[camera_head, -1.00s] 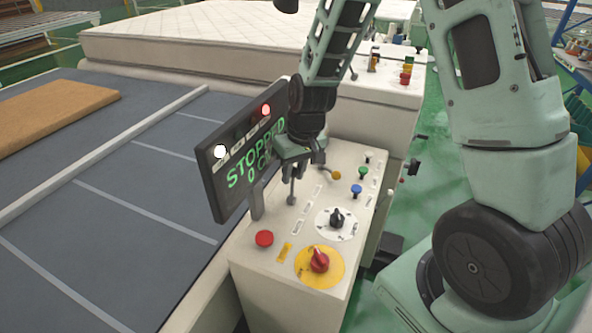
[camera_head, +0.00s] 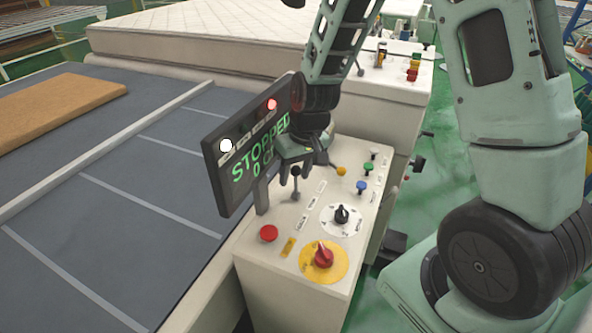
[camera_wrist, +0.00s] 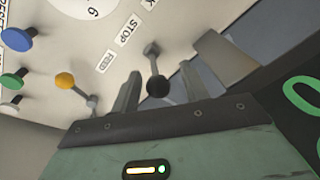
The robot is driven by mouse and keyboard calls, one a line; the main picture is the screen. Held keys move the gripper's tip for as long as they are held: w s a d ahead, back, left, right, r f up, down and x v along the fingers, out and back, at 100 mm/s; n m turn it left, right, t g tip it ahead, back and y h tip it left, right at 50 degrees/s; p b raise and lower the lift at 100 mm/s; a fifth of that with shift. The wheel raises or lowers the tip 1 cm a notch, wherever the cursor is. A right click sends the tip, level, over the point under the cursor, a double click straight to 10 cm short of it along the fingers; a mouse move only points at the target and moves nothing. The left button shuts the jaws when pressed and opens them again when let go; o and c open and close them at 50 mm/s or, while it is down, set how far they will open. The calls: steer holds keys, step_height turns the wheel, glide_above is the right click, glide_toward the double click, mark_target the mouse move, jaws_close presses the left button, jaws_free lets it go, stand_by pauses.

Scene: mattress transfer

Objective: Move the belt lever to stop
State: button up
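The belt lever is a short grey stick with a black ball knob (camera_wrist: 158,87), on the control box beside the display. In the wrist view its base is near the STOP label (camera_wrist: 130,30), with a FEED label (camera_wrist: 105,62) beside it. In the head view the black knob (camera_head: 296,171) shows just below my gripper (camera_head: 300,160). In the wrist view the two fingers of my gripper (camera_wrist: 160,82) are apart, and the knob appears between them without clear contact. The display (camera_head: 250,150) reads STOPPED in green, with a red and a white lamp lit.
A second lever has a yellow knob (camera_wrist: 65,80), close beside my gripper. Green (camera_head: 367,168) and blue (camera_head: 361,187) knobs, a black dial (camera_head: 341,214), a red button (camera_head: 269,233) and a red rotary switch (camera_head: 323,256) share the box top. A mattress (camera_head: 200,35) lies behind.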

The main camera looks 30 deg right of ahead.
steer(key=shift+w+d+r, duration=0.1)
steer(key=shift+r, duration=0.25)
step_height(320, 180, up, 16)
steer(key=s+d+b, duration=0.1)
steer(key=s+d, duration=0.1)
steer(key=shift+s+r, duration=0.2)
steer(key=shift+r, duration=0.05)
steer(key=shift+a, duration=0.1)
stand_by(0.3)
